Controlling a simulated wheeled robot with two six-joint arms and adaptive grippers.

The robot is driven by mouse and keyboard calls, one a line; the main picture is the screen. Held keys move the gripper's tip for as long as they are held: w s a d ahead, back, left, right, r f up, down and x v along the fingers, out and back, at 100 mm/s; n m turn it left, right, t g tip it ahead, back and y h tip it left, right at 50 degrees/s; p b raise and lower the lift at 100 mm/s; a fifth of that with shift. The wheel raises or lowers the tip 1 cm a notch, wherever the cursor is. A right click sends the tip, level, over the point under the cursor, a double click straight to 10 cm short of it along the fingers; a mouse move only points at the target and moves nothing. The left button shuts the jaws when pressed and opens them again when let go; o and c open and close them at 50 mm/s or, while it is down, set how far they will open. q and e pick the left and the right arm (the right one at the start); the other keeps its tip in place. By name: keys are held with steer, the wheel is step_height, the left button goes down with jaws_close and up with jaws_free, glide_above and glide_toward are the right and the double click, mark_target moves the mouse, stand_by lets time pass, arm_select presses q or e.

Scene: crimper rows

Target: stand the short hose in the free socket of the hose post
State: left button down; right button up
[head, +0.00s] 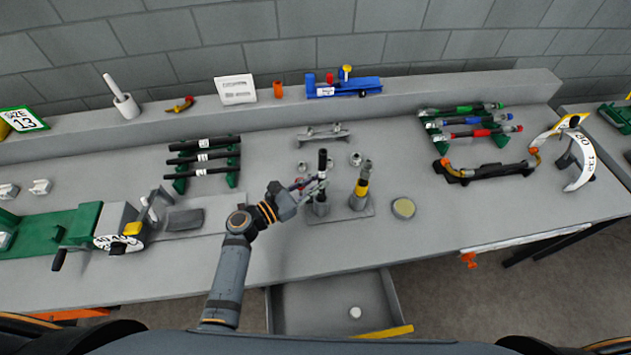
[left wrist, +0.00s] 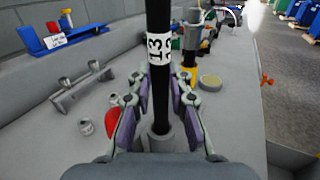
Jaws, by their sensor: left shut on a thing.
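The short hose is black with a white band marked 13 (left wrist: 159,48). It stands upright in my left gripper (head: 312,186), which is shut on it; the hose's top shows in the head view (head: 322,158). In the left wrist view the purple finger pads flank it. Its lower end is at the mouth of the grey socket (left wrist: 158,143) of the hose post; how deep it sits I cannot tell. The post's base plate (head: 345,212) also carries a second upright at right with a yellow band (head: 361,188) and a grey fitting on top. My right gripper is not in view.
A round tin (head: 403,208) stands right of the post. Small metal fittings (head: 355,159) and a grey rack (head: 323,135) lie behind it. A rack of black hoses (head: 203,157) is at left, coloured hoses (head: 465,121) at right. An open drawer (head: 290,308) is below the front edge.

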mark_target(319, 194)
arm_select(q)
steer(key=shift+n+t+y+p, duration=0.3)
steer(key=shift+t+p, duration=0.1)
stand_by(1.3)
steer(key=shift+s+d+f+b, duration=0.1)
steer(key=shift+f+b, duration=1.2)
steer(key=shift+f, duration=0.2)
steer(key=shift+f, duration=0.1)
steer(key=shift+f+b, duration=0.3)
steer(key=shift+b, duration=0.1)
steer(key=shift+f+b, duration=1.35)
steer(key=shift+f, duration=0.2)
steer(key=c, duration=1.2)
jaws_free()
steer(key=shift+o, duration=0.2)
steer(key=v, duration=1.2)
